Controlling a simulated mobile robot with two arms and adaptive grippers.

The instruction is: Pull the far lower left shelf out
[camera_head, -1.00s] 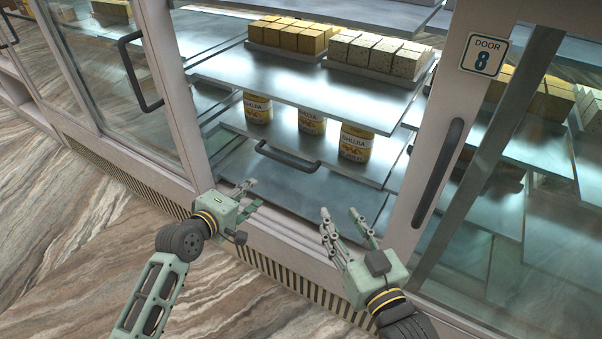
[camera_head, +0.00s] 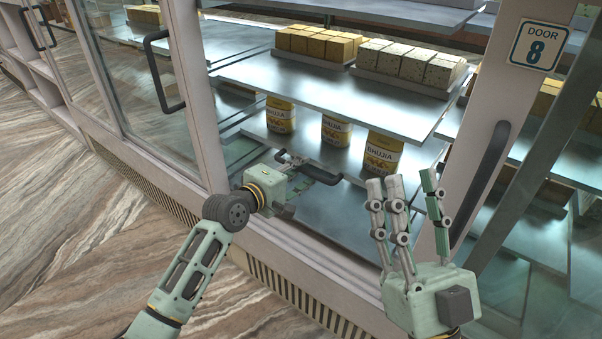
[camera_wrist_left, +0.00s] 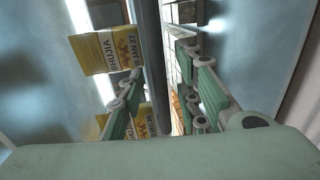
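My right gripper (camera_head: 405,200) is open and empty, raised in front of the shelf near the door post.
An upper shelf (camera_head: 300,82) with trays of yellow and pale sweets overhangs the lower one. The door post with the "DOOR 8" sign (camera_head: 538,45) and its handle (camera_head: 480,180) stand at the right. A glass door (camera_head: 135,75) is at the left. The floor in front is clear.

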